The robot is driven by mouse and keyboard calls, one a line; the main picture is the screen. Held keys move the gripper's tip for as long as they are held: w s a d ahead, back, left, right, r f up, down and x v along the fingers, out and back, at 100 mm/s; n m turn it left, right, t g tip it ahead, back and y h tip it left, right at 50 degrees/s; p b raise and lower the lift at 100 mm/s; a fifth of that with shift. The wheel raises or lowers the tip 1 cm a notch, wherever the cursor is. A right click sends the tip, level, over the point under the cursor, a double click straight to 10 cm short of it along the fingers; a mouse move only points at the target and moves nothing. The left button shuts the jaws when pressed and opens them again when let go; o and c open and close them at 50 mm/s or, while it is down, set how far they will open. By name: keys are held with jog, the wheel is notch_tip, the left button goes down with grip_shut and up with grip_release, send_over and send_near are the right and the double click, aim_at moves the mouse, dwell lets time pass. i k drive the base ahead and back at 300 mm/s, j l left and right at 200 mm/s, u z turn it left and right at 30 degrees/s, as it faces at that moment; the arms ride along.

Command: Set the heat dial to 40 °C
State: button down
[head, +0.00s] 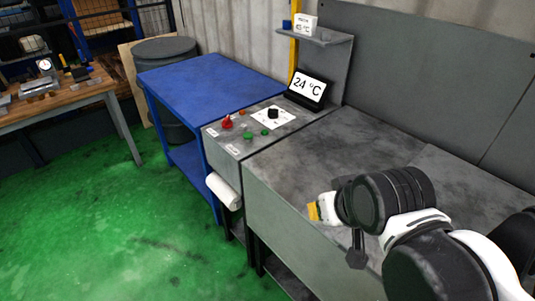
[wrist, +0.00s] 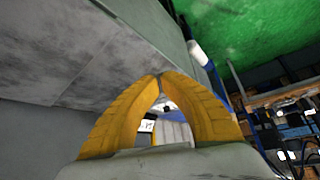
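The heat dial (head: 272,113) is a small black knob on a white plate, on the grey control panel. A black display (head: 306,88) behind it reads 24 °C. My gripper (head: 313,211) is to the right and nearer than the panel, over the front part of the grey machine top, well apart from the dial. In the wrist view, the two yellow fingers of my gripper (wrist: 158,76) meet at their tips with nothing held between them. The dial cannot be made out in the wrist view, and its pointer mark is too small to read.
A white roll (head: 223,191) hangs on the front. A blue table (head: 205,75) stands to the left. A small shelf (head: 322,37) is above the display. The grey top (head: 330,140) is clear.

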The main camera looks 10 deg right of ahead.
aim_at(273, 113)
jog(key=i+j+u, duration=0.1)
jog(key=i, duration=0.35)
jog(key=i+j+u, duration=0.15)
jog(key=i, duration=0.25)
jog(key=i+j+u, duration=0.1)
jog(key=i, duration=0.35)
jog(key=j, duration=0.1)
